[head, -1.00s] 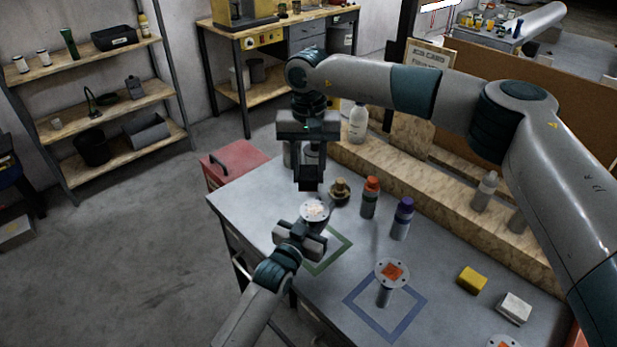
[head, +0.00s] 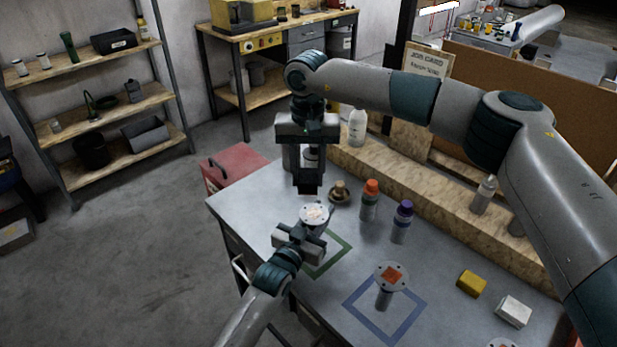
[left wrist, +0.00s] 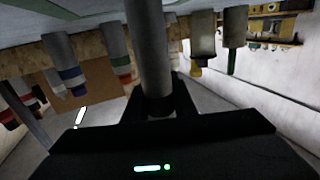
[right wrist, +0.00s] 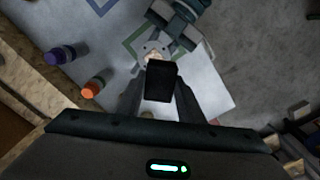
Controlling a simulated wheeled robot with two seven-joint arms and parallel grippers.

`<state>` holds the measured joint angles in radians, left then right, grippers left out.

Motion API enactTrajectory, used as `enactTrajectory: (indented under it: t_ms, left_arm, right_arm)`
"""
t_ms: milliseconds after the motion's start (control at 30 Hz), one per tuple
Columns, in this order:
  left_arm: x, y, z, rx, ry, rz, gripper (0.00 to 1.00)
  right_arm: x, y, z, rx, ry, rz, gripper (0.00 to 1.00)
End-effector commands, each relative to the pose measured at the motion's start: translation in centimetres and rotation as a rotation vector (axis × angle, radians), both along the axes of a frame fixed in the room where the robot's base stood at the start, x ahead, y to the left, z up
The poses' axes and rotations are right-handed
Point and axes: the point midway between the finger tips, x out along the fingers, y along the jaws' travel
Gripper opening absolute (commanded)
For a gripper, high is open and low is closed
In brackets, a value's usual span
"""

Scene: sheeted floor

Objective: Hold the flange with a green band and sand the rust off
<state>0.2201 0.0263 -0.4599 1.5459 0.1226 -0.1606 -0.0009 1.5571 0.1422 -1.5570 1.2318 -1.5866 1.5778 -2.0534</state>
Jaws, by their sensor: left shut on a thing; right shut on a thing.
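A flange (head: 314,214) with a pale round disc and faint reddish specks stands over the green square outline (head: 334,255) at the table's near left. My left gripper (head: 308,235) is shut on its grey pipe, which shows upright between the fingers in the left wrist view (left wrist: 148,55). I cannot make out a green band on it. My right gripper (head: 307,178) points down, shut on a dark sanding block (head: 308,188) just above the disc. In the right wrist view the block (right wrist: 161,80) covers part of the disc (right wrist: 148,48); I cannot tell whether they touch.
A second flange with an orange-rust patch (head: 391,277) stands in a blue square. Behind are a brass-coloured object (head: 339,192), an orange-capped bottle (head: 369,200) and a purple-capped bottle (head: 402,222).

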Motion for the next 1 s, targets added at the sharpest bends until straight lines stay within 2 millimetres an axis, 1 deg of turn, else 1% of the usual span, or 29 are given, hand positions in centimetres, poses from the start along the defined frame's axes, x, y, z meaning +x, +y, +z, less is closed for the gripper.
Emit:
enactTrajectory:
  t_ms: [167, 367, 1000]
  left_arm:
    - [0.0, 0.0, 0.0, 0.0, 0.0, 0.0, 0.0]
    - [0.0, 0.0, 0.0, 0.0, 0.0, 0.0, 0.0]
    - [0.0, 0.0, 0.0, 0.0, 0.0, 0.0, 0.0]
  right_arm:
    - [0.0, 0.0, -0.1, 0.0, 0.0, 0.0, 0.13]
    - [0.0, 0.0, -1.2, 0.0, 0.0, 0.0, 0.13]
    - [0.0, 0.0, -6.9, 0.0, 0.001, 0.0, 0.13]
